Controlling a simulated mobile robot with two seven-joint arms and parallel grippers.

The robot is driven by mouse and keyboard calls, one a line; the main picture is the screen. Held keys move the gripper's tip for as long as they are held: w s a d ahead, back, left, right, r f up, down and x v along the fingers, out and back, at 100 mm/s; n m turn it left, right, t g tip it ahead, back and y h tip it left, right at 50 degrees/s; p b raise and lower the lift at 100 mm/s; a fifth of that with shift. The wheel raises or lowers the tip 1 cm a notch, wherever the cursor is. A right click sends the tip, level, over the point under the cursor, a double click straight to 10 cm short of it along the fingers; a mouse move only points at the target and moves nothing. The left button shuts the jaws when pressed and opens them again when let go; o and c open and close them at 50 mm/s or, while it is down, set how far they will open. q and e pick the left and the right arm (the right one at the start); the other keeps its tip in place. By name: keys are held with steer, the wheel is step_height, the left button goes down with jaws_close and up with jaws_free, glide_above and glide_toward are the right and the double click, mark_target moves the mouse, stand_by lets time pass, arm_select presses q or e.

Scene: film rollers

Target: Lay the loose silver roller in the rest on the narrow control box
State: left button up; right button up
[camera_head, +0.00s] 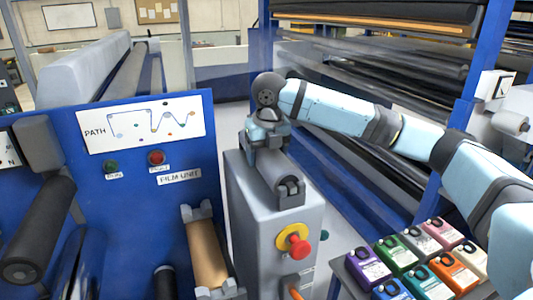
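The narrow control box (262,237) is a grey cabinet with a red knob on a yellow disc on its front. The silver roller (279,168) lies lengthwise along its top, with its near end at the dark rest bracket (290,189). The far end of the roller is hidden behind my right gripper. My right gripper (267,149) points down over the far part of the roller, close against it. Its fingertips are hidden, so I cannot tell whether they are shut on the roller. My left gripper is not in view.
A blue panel (135,195) with a path diagram stands left of the box. A copper-coloured roller (208,252) lies in another rest between them. Several coloured packs stand on a table (343,278) at the lower right. Large machine rollers (400,85) fill the back right.

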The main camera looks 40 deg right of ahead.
steer(key=o, duration=0.5)
steer(key=shift+r, duration=0.1)
